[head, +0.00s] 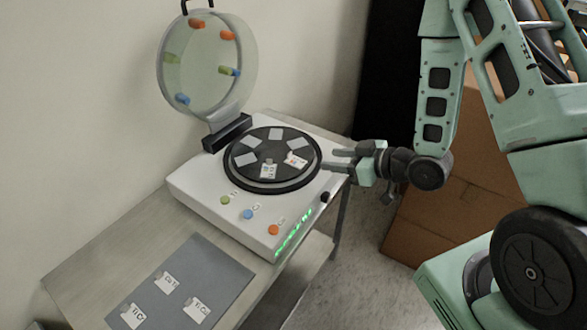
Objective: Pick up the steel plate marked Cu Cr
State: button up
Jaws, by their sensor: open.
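Several small steel plates lie on the round black platter of the white machine. The front plate (268,171) and the right plate (296,160), which has a reddish mark, carry markings too small to read. Three labelled plates lie on the grey mat: a back one (167,283), a left one (132,316) and a right one (197,311). I cannot tell for sure which plate is marked Cu Cr. My gripper (338,160) is open and empty. It points left at the platter's right edge, just right of the reddish-marked plate.
The white machine (190,186) stands on a table (92,252); its round clear lid (205,85) is raised. Coloured buttons (248,214) line its front. The black platter (240,180) is uncovered. Cardboard boxes (440,215) stand behind my arm. The grey mat (195,255) has bare room.

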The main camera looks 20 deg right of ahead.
jog(key=b, duration=0.1)
send_near(291, 153)
jog(key=shift+w+a+f, duration=0.6)
jog(key=shift+a+f, duration=0.1)
jog(key=shift+a, duration=0.15)
jog(key=shift+w+r+p+x, duration=0.15)
jog(key=shift+p+x, duration=0.3)
jog(key=shift+x, duration=1.1)
jog(key=shift+w+r+p+x, duration=0.15)
jog(key=shift+p+x, duration=0.3)
jog(key=shift+x, duration=1.05)
jog(key=shift+d, duration=0.1)
grip_shut()
